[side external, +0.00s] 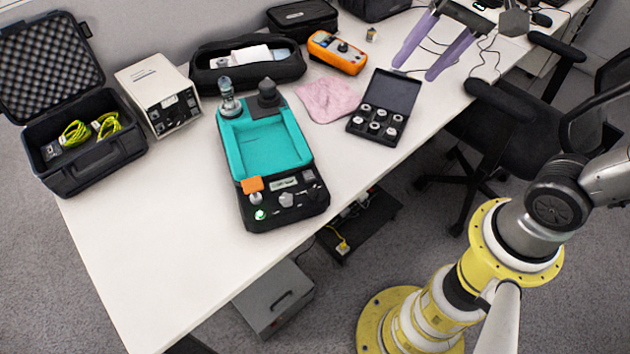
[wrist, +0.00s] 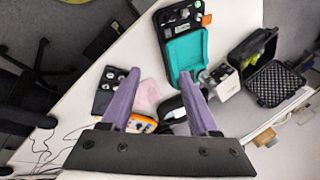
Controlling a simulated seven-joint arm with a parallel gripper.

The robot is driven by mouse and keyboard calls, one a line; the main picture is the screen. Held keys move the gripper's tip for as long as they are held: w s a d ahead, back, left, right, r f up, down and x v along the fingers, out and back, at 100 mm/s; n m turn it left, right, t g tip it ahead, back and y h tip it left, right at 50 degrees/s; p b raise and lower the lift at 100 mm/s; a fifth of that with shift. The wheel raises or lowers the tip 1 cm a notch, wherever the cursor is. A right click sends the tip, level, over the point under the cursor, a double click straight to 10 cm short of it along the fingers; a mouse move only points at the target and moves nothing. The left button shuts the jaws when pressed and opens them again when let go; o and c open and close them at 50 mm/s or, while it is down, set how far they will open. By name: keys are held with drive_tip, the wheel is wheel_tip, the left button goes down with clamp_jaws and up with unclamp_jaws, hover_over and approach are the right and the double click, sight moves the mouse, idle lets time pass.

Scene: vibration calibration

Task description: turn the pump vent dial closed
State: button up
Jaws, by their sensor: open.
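A black device with a teal tray (side external: 268,146) lies on the white table; its front panel (side external: 285,198) carries several small knobs, a small screen and a green-lit button. A light-grey knob (side external: 286,199) sits mid-panel; I cannot tell which knob is the pump vent dial or read its setting. A clear fitting (side external: 229,97) and a black knob (side external: 268,94) stand at its far end. My gripper (side external: 415,71) is open and empty, with purple fingers, at the far right of the table, well away from the device. The wrist view shows the device (wrist: 187,55) beyond the fingers (wrist: 160,73).
An orange meter (side external: 337,52), a pink cloth (side external: 328,98) and an open black case of metal pieces (side external: 376,124) lie between the device and my gripper. A white box (side external: 158,93) and an open foam-lined case (side external: 85,150) stand left. The table's front left is clear.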

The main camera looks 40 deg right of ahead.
drive_tip(key=w+a+f+m+g+y, duration=0.1)
drive_tip(key=w+a+f+m+g, duration=0.15)
drive_tip(key=w, duration=0.35)
drive_tip(key=m+g+y, duration=0.1)
drive_tip(key=m+g, duration=0.1)
drive_tip(key=g, duration=0.1)
hover_over(314, 187)
drive_tip(key=w+d, duration=0.2)
drive_tip(key=d, duration=0.3)
wheel_tip(314, 187, down, 15)
drive_tip(key=x, duration=1.4)
drive_tip(key=shift+d, duration=0.2)
clamp_jaws()
